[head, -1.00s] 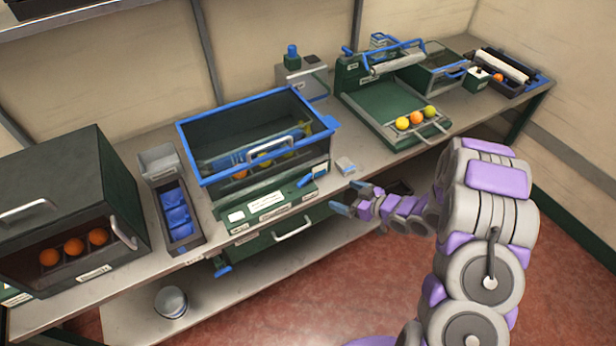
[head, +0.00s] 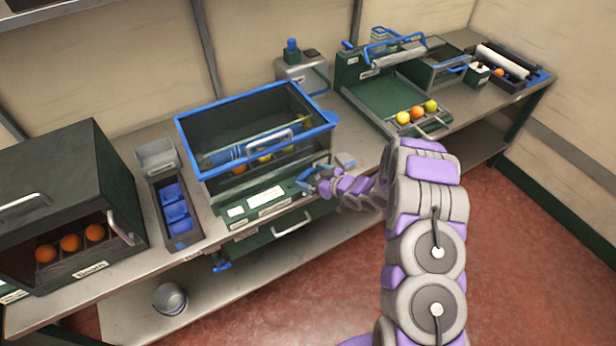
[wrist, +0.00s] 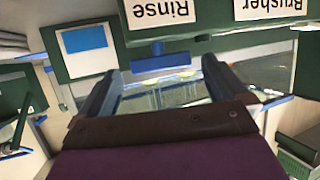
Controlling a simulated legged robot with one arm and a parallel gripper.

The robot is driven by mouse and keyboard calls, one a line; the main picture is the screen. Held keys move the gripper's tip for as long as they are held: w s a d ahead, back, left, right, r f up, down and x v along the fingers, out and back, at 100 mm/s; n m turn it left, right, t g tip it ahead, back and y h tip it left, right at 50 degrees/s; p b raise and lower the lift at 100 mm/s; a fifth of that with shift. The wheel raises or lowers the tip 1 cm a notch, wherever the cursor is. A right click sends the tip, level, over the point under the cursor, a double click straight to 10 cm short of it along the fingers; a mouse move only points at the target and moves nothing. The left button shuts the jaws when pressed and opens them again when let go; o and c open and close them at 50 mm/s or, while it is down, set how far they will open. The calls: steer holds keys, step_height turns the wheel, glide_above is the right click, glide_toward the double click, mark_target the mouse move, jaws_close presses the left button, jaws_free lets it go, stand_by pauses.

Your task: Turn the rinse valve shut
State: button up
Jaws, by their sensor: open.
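The rinse station is a blue-rimmed tank (head: 187,150) with a green front panel (head: 245,222) on the bench. In the wrist view a blue bar-shaped valve handle (wrist: 165,62) on a short stem sits beside the upside-down "Rinse" label (wrist: 166,12). It lies crosswise between the fingertips of my gripper (wrist: 160,78), with a gap on each side. In the head view my gripper (head: 312,178) is at the right end of the front panel, open and empty. There the gripper largely covers the handle.
Fruit lies in the tank, behind its front wall. A drawer with a pale handle (head: 291,225) is below the panel, and a blue lever (head: 221,267) hangs under the bench. A dark cabinet (head: 50,170) with oranges stands left. A green tray station (head: 390,95) stands right.

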steer(key=shift+x, duration=1.05)
steer(key=shift+c, duration=0.5)
steer(key=shift+a, duration=0.1)
steer(key=c, duration=0.9)
